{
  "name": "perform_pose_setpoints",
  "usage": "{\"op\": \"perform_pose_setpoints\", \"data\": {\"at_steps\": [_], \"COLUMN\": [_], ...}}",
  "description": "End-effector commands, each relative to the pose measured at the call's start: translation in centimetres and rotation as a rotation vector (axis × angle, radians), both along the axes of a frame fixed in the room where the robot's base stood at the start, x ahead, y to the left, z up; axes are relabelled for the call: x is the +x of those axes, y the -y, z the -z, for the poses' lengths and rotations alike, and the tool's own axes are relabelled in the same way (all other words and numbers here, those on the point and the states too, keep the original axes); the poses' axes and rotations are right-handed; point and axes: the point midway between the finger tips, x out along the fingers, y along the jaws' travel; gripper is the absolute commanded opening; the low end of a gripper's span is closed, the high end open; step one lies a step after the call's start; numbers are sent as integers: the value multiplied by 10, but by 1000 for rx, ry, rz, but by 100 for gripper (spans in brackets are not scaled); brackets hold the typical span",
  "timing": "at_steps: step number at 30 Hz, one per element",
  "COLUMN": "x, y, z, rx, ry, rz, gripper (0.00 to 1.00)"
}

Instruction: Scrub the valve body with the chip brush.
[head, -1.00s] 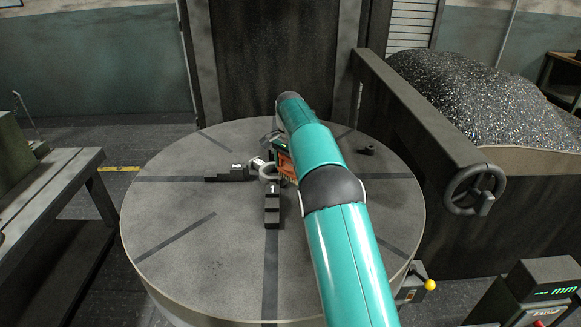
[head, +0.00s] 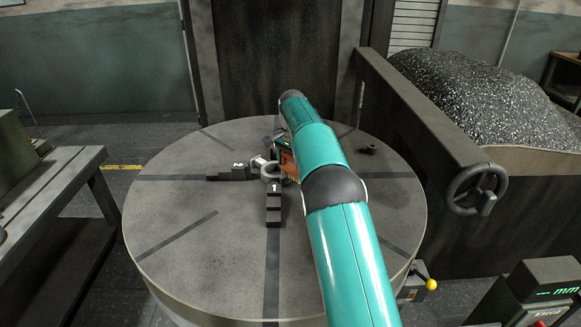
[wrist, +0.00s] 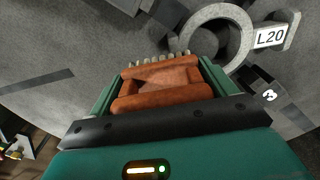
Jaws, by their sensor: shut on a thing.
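The valve body (wrist: 244,42) is a grey ring with a side lug and an L20 label, lying on the round table. In the head view the valve body (head: 269,172) sits near the table's middle, between the numbered jaws. In the head view my arm hides most of the gripper and brush.
Dark step jaws marked 1 (head: 274,207), 2 (head: 232,172) and 3 (wrist: 270,94) stand around the valve body. The round table (head: 190,240) is mostly bare at the front. A wall with a handwheel (head: 476,188) stands to the right, a bench (head: 60,185) to the left.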

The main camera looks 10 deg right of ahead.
Motion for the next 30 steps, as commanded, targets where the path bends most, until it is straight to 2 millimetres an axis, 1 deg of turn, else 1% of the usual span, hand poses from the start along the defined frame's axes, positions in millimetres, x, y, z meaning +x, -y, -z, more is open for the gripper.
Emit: {"op": "perform_pose_setpoints", "data": {"at_steps": [8, 18, 26, 30], "x": [-1, -10, -10, -7], "y": [-2, -15, -15, -10], "z": [0, 0, 0, 0], "rx": [0, 0, 0, -1], "ry": [0, 0, 0, -1], "rz": [0, 0, 1, 2], "gripper": [65, 65, 65, 65]}}
